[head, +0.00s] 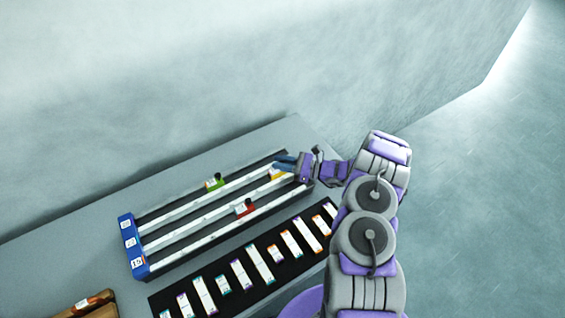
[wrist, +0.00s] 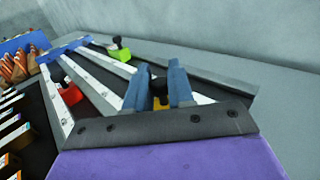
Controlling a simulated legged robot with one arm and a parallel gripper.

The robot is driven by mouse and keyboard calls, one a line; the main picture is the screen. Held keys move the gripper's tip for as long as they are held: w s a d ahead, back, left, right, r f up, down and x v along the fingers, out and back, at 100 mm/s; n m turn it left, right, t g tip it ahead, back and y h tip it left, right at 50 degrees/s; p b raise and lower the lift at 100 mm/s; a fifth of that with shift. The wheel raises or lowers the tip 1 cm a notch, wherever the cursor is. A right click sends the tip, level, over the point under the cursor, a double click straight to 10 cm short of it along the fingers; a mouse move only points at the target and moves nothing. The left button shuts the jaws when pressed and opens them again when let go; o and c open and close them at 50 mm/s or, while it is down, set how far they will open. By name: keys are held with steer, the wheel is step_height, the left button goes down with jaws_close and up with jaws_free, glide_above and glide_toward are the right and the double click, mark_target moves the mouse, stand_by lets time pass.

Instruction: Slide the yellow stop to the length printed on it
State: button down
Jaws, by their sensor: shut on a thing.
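The yellow stop (head: 277,173) sits on the middle rail, near the right end of the rail rack. In the wrist view the yellow stop (wrist: 160,103) shows with its black knob between the two blue fingers. My gripper (head: 284,161) is shut on the stop; in the wrist view my gripper (wrist: 160,88) has one finger on each side of the knob. The printed length on the stop cannot be read. The blue end block (head: 132,247) at the left end of the rails carries white number labels, one for each rail.
A green stop (head: 214,183) sits on the back rail and a red stop (head: 245,208) on the front rail. A black mat (head: 236,282) with several labelled strips lies in front. Brown items (head: 92,304) are at the lower left. A wall stands behind.

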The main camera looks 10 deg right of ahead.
steer(key=a, duration=0.2)
steer(key=s+a, duration=0.1)
steer(key=a, duration=0.1)
steer(key=s+a+b, duration=0.1)
steer(key=a, duration=0.2)
steer(key=shift+s+a+r, duration=0.1)
steer(key=c, duration=1.1)
jaws_free()
steer(key=shift+d, duration=0.5)
steer(key=shift+d, duration=0.1)
steer(key=p+v, duration=0.2)
steer(key=v, duration=1.5)
steer(key=shift+d, duration=0.2)
